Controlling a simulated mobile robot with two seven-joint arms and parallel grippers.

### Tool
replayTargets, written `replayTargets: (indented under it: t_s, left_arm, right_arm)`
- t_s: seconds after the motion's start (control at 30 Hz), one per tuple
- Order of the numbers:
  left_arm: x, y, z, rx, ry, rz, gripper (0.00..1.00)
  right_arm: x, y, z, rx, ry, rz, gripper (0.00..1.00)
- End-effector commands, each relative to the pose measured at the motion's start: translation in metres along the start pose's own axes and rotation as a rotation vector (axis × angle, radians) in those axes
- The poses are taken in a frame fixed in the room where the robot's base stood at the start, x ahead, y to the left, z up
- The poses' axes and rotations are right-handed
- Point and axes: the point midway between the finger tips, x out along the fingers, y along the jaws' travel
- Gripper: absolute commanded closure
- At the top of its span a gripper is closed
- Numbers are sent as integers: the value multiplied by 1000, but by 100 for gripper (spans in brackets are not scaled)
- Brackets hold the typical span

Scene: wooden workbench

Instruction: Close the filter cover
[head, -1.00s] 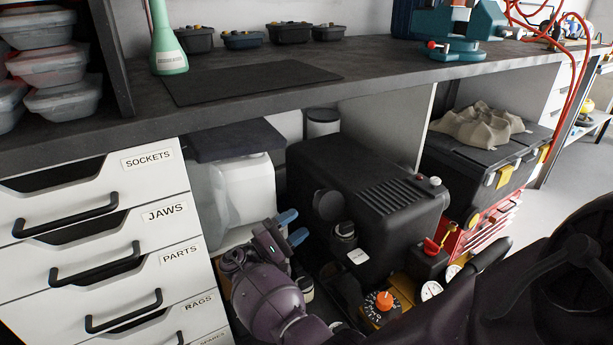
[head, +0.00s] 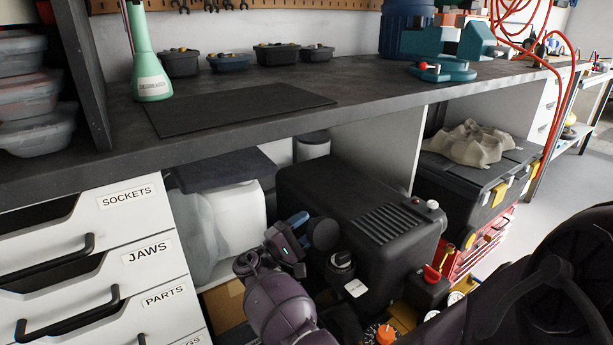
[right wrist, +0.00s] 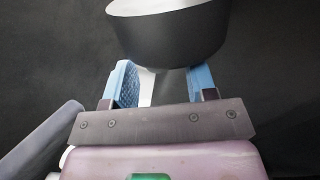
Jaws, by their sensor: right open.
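The filter cover (head: 323,233) is a round black cap beside a black machine body. It stands off to the side of the round filter housing (head: 341,262), so it looks open. In the right wrist view the round dark part just beyond my fingertips looks like the cover (right wrist: 170,38). My right gripper (head: 301,231), with blue fingers, is open just left of the cover. In the right wrist view the gripper (right wrist: 162,72) shows its fingers apart, their tips close to the cover's lower edge; I cannot tell whether they touch. My left gripper is not in view.
The black machine (head: 350,200) sits under the workbench (head: 360,100), whose front edge hangs above. A white container (head: 235,215) stands left of it, drawers (head: 125,235) further left. A black toolbox (head: 475,185) stands to the right.

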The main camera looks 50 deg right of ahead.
Motion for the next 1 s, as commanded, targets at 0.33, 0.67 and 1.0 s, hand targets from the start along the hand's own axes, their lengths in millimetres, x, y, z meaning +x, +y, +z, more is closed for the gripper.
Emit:
replayTargets:
  t_s: [0.33, 0.67, 1.0]
  left_arm:
    - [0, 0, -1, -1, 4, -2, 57]
    - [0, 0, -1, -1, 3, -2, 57]
    - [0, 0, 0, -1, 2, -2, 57]
  right_arm:
    - [5, 0, 0, -1, -1, 0, 48]
    - [5, 0, 0, 0, -1, 0, 97]
    - [5, 1, 1, 18, -6, 0, 100]
